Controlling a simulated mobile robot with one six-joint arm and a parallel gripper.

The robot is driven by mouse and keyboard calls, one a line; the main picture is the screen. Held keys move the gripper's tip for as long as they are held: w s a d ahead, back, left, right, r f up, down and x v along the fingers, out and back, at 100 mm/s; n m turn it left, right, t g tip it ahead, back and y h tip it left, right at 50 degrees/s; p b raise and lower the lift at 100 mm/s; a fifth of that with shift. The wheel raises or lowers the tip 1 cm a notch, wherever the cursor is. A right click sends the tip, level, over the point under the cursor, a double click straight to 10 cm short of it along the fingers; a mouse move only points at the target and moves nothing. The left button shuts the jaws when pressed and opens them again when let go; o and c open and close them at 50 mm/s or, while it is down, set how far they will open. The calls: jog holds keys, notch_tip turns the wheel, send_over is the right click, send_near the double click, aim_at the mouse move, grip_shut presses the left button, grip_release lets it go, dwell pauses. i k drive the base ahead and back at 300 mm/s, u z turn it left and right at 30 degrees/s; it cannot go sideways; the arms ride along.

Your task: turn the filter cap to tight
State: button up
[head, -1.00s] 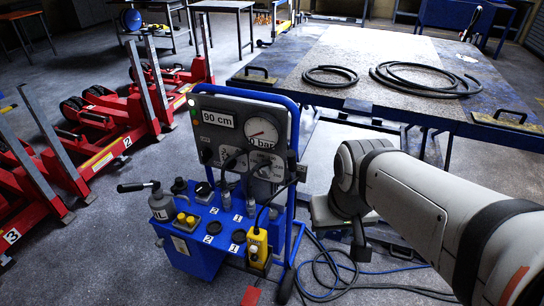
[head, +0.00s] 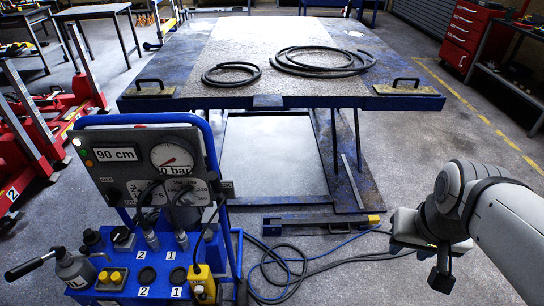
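The blue jack trolley (head: 226,130) stands at the lower left, with a grey gauge panel (head: 128,152) reading 90 cm and 0 bar. Its top deck carries a black knob (head: 92,239), a dark square-based fitting (head: 122,237) and two round black pieces (head: 147,276) (head: 178,276) by labels 2 and 1. I cannot tell which of these is the filter cap, or how tight it is. My gripper (head: 440,275) is at the lower right, well apart from the trolley, above the floor. Its fingers are small and dark, and their gap is not clear.
A grey hand pump (head: 75,270) with a lever and a yellow pendant (head: 202,283) are on the trolley. Cables (head: 290,265) lie on the floor between trolley and arm. A large lift table (head: 200,60) with coiled hoses stands behind. Red jacks (head: 40,140) are at left.

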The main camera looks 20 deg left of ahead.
aim_at(209, 236)
jog(key=z, duration=0.25)
jog(key=i, duration=1.75)
jog(key=u, duration=2.15)
jog(key=k, duration=0.9)
jog(key=z, duration=0.05)
jog(key=i, duration=0.9)
jog(key=u, duration=0.1)
